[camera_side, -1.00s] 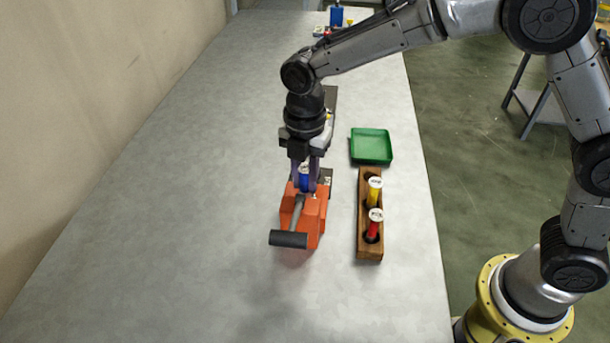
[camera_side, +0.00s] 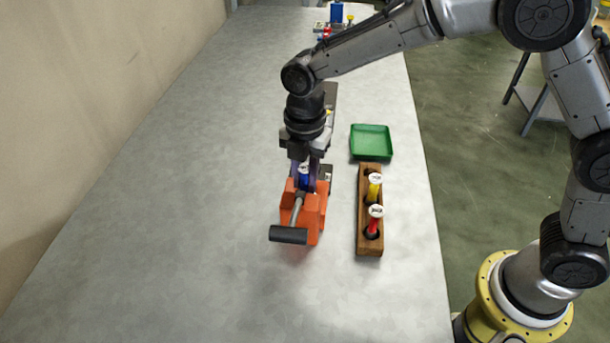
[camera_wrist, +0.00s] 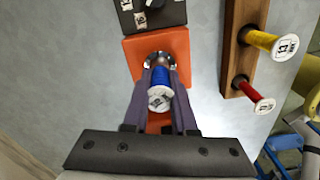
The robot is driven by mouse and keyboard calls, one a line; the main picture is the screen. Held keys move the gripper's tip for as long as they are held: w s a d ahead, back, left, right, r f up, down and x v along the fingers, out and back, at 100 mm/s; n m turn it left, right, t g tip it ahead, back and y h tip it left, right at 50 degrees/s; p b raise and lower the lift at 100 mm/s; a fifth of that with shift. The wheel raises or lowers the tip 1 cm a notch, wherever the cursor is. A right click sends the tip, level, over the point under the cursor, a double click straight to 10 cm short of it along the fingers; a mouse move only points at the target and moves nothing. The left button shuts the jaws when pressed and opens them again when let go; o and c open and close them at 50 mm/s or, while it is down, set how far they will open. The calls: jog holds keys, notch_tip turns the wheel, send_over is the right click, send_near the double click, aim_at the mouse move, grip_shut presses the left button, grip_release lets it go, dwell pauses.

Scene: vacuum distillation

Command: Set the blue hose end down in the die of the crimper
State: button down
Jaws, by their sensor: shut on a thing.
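The blue hose end (camera_side: 304,176) stands upright between the fingers of my gripper (camera_side: 306,172), which is shut on it. In the wrist view, the blue hose end (camera_wrist: 160,84) shows its white labelled cap between the two purple fingers of my gripper (camera_wrist: 160,88). The orange crimper (camera_side: 312,215) stands on the table with a black-gripped lever pointing toward the camera. The hose end is at the crimper's top, over the die. The fingers and cap hide the hose end's lower part, so I cannot tell whether it rests in the die.
A wooden rack (camera_side: 369,240) to the right holds a yellow hose end (camera_side: 374,188) and a red hose end (camera_side: 375,221). A green tray (camera_side: 371,142) lies behind the rack. The table's left side is clear. Other items stand at the far end.

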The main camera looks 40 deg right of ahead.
aim_at(305, 167)
jog(key=shift+f, duration=0.8)
dwell(0.8)
dwell(0.4)
jog(key=c, duration=0.6)
grip_release()
jog(key=shift+c, duration=0.2)
jog(key=shift+o, duration=0.3)
jog(key=o, duration=0.5)
jog(key=shift+r, duration=0.1)
jog(key=shift+r, duration=3.4)
